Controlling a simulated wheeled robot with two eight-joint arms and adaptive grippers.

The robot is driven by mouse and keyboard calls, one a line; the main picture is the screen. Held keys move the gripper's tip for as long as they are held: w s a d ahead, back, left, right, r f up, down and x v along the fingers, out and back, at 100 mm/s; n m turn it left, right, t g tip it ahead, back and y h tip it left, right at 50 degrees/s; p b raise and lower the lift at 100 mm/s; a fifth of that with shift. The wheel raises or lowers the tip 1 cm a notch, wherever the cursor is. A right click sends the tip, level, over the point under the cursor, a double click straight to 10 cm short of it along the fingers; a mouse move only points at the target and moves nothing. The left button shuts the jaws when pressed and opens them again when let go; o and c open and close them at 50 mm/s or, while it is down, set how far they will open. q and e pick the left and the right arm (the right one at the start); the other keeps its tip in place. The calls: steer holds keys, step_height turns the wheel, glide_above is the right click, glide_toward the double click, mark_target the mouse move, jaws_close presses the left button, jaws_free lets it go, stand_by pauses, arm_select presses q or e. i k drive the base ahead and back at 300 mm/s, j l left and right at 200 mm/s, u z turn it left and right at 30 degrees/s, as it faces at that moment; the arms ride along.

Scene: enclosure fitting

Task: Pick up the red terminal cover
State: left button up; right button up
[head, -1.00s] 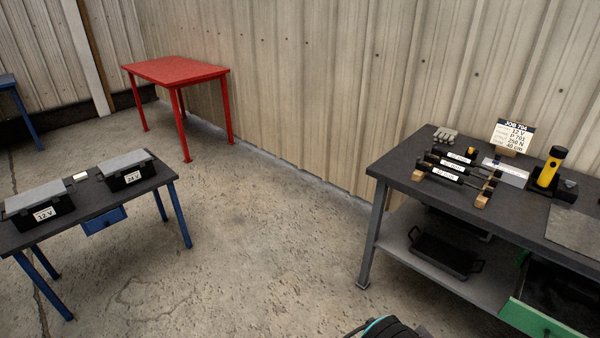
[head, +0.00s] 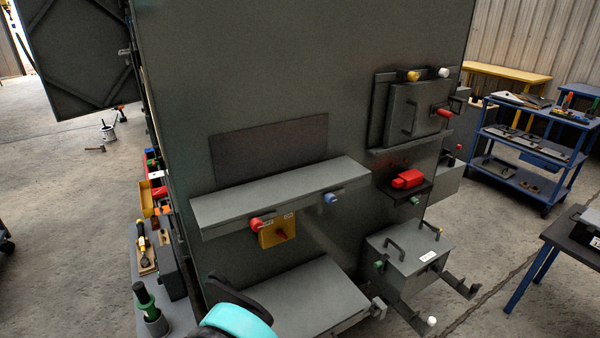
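A red block-shaped piece (head: 408,179), which looks like the red terminal cover, rests on a small dark shelf (head: 420,190) on the right part of the big grey cabinet face. A teal and black part of my own arm (head: 237,318) shows at the bottom edge. No fingers of either gripper can be seen, so neither gripper is seen near the red piece.
The grey cabinet (head: 300,60) fills the middle. A long grey ledge (head: 280,195) juts out left of the red piece. A handled grey box (head: 408,262) stands below it. A hinged small door (head: 415,108) is above. Open floor lies to the right, before a blue cart (head: 525,150).

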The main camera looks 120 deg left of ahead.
mark_target(407, 179)
steer(key=u, duration=3.2)
steer(key=i+u, duration=0.1)
steer(key=u, duration=0.25)
steer(key=l+u, duration=0.15)
steer(key=u, duration=0.15)
steer(key=i+l+u, duration=0.1)
steer(key=u, duration=0.25)
steer(key=i+l+u, duration=0.3)
steer(key=l, duration=0.35)
steer(key=l+u, duration=0.3)
steer(key=l, duration=0.35)
steer(key=l+u, duration=0.3)
steer(key=l, duration=0.4)
